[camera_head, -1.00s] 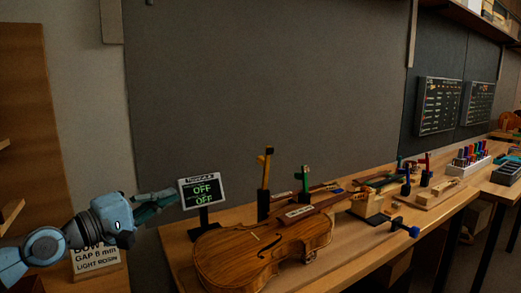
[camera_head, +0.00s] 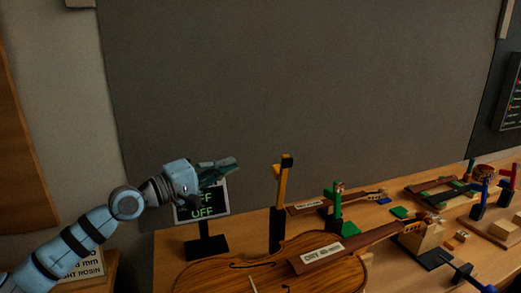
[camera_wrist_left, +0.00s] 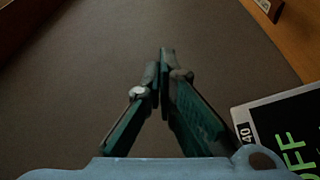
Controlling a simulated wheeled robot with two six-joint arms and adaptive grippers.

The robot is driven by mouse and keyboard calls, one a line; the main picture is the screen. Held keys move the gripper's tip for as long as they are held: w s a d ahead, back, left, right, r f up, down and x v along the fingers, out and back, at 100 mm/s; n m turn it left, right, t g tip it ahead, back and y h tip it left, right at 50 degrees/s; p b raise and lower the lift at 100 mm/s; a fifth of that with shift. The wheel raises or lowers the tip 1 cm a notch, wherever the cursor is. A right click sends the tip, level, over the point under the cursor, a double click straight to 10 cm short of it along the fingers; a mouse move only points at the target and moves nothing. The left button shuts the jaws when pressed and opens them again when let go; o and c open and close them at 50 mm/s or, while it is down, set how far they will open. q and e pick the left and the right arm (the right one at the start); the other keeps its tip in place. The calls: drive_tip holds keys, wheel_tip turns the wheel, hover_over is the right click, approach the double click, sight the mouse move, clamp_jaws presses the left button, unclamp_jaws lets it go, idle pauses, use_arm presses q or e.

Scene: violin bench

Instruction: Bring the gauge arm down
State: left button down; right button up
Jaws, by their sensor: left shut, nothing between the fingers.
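A yellow arm with a dark tip (camera_head: 281,182) stands upright on a black post (camera_head: 276,230) behind the violin (camera_head: 265,262). A shorter green upright (camera_head: 337,208) on a black base stands to its right. I cannot tell from any label which is the gauge arm. My left gripper (camera_head: 232,165) is left of the yellow arm and apart from it, partly covering the top of a display (camera_head: 205,212) that reads OFF. In the left wrist view the fingers (camera_wrist_left: 161,62) are shut and empty. My right gripper is not in view.
The display stands on a black foot at the bench's left end; its corner also shows in the left wrist view (camera_wrist_left: 285,120). The violin fills the bench front. A wooden block (camera_head: 422,238), a blue-handled clamp (camera_head: 470,280) and small coloured parts lie to the right.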

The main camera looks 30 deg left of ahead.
sight(279, 180)
use_arm(q)
drive_tip(key=f+p+x, duration=0.1)
drive_tip(key=p+x, duration=0.1)
drive_tip(key=x, duration=0.8)
drive_tip(key=s+d, duration=0.2)
drive_tip(key=s, duration=0.1)
drive_tip(key=shift+s+d+f+p, duration=0.15)
drive_tip(key=shift+d+f+p, duration=0.05)
drive_tip(key=shift+d+p, duration=0.1)
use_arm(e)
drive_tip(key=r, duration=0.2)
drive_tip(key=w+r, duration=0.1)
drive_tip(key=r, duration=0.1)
